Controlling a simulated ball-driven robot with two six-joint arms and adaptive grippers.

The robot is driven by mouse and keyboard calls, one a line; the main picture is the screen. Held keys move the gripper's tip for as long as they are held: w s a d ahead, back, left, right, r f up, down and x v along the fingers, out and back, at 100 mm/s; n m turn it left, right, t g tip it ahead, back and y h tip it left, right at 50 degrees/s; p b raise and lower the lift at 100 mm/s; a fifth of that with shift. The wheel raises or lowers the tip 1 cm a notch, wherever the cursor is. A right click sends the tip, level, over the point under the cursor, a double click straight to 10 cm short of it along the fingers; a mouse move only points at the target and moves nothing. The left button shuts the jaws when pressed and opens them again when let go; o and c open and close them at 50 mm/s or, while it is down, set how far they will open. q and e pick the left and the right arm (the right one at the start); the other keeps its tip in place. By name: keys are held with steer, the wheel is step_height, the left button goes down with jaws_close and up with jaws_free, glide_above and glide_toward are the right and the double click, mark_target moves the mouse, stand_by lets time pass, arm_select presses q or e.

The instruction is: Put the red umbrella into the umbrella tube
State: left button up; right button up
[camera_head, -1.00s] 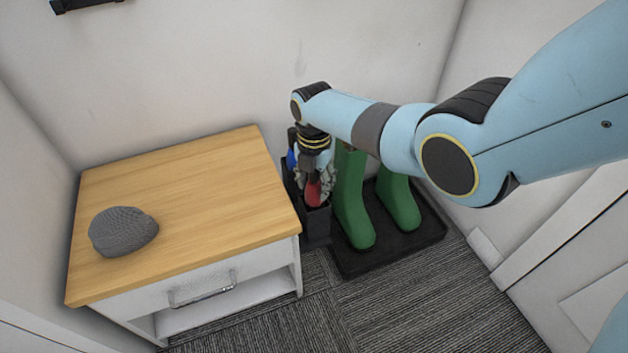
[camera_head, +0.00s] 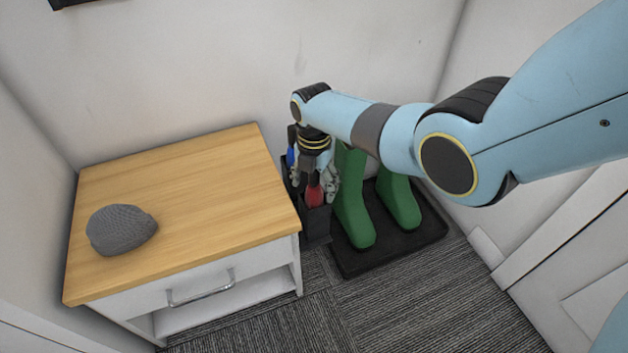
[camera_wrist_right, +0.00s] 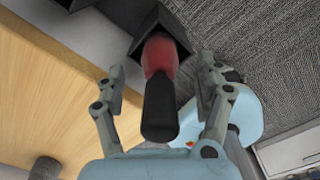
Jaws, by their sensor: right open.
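The red umbrella (camera_head: 314,196) stands in the black umbrella tube (camera_head: 317,226), between the cabinet and the boot tray. In the right wrist view the red umbrella (camera_wrist_right: 159,58) shows its black handle toward the camera, and its red part goes into the square mouth of the tube (camera_wrist_right: 176,28). My right gripper (camera_head: 315,186) is over the tube. Its fingers (camera_wrist_right: 161,75) are open, one on each side of the umbrella, with gaps between them and it. The lower part of the umbrella is hidden inside the tube. My left gripper is not in view.
A wood-topped cabinet (camera_head: 190,180) with a grey knit hat (camera_head: 121,229) stands close on the left. Green boots (camera_head: 355,205) stand on a black tray (camera_head: 385,250) close on the right. A blue item (camera_head: 291,156) is behind the gripper. Carpet (camera_head: 400,310) in front is clear.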

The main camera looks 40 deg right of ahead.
steer(key=shift+r, duration=0.1)
step_height(320, 180, up, 12)
steer(key=shift+f, duration=0.1)
stand_by(0.4)
